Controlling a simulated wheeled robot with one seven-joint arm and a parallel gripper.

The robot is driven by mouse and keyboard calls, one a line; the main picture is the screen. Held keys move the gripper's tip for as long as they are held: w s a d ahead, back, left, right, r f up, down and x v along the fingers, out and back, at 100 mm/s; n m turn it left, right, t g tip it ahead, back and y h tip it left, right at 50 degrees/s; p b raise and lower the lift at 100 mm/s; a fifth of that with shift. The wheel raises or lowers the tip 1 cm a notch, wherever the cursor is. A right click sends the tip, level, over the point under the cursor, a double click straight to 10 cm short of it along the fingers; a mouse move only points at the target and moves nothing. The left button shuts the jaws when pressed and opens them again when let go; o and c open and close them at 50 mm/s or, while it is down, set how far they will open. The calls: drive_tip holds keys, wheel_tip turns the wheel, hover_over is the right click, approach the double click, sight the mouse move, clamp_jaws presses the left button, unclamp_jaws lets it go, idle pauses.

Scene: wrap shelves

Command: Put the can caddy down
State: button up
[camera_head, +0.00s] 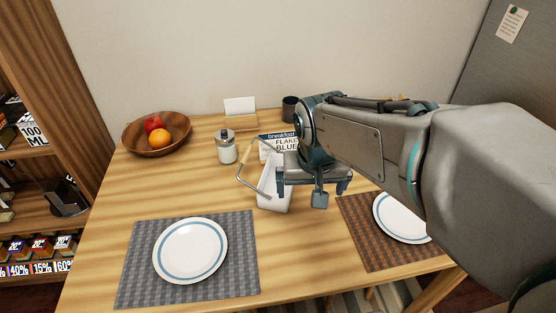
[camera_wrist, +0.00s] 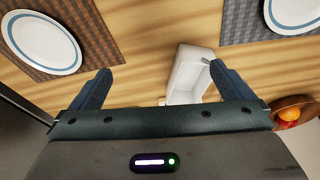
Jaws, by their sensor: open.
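The can caddy (camera_head: 271,192) is a white open box with a thin metal handle that has a wooden grip. It appears to stand on the wooden table between the two placemats, its handle leaning left. My gripper (camera_head: 312,187) is open just right of and above it, partly hiding it in the head view. In the wrist view the white caddy (camera_wrist: 186,72) shows between the spread fingers of my gripper (camera_wrist: 160,69), closer to the right-hand finger. The fingers do not visibly grip it.
A breakfast flake box (camera_head: 281,143), a glass jar (camera_head: 226,147), a card holder (camera_head: 240,122) and a dark cup (camera_head: 289,108) stand behind. A fruit bowl (camera_head: 140,150) is back left. Plates lie on a grey placemat (camera_head: 245,270) and a brown placemat (camera_head: 372,255).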

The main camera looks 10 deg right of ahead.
drive_tip(key=w+a+f+m+t+h+b, duration=0.1)
drive_tip(key=w+a+f+b, duration=0.1)
drive_tip(key=w, duration=0.6)
drive_tip(key=w+a+f+m+b, duration=0.2)
drive_tip(key=w, duration=0.5)
drive_tip(key=b, duration=0.1)
hover_over(267, 184)
drive_tip(key=s+d, duration=0.3)
drive_tip(key=f, duration=0.8)
drive_tip(key=shift+s+d, duration=0.1)
drive_tip(key=shift+s, duration=0.1)
drive_tip(key=shift+a+b+x, duration=0.15)
drive_tip(key=shift+b+x, duration=0.1)
drive_tip(key=shift+x, duration=1.1)
drive_tip(key=shift+a+b+x, duration=0.1)
drive_tip(key=shift+b+x, duration=0.1)
drive_tip(key=shift+x, duration=1.15)
drive_tip(key=shift+r, duration=0.1)
drive_tip(key=c, duration=1.3)
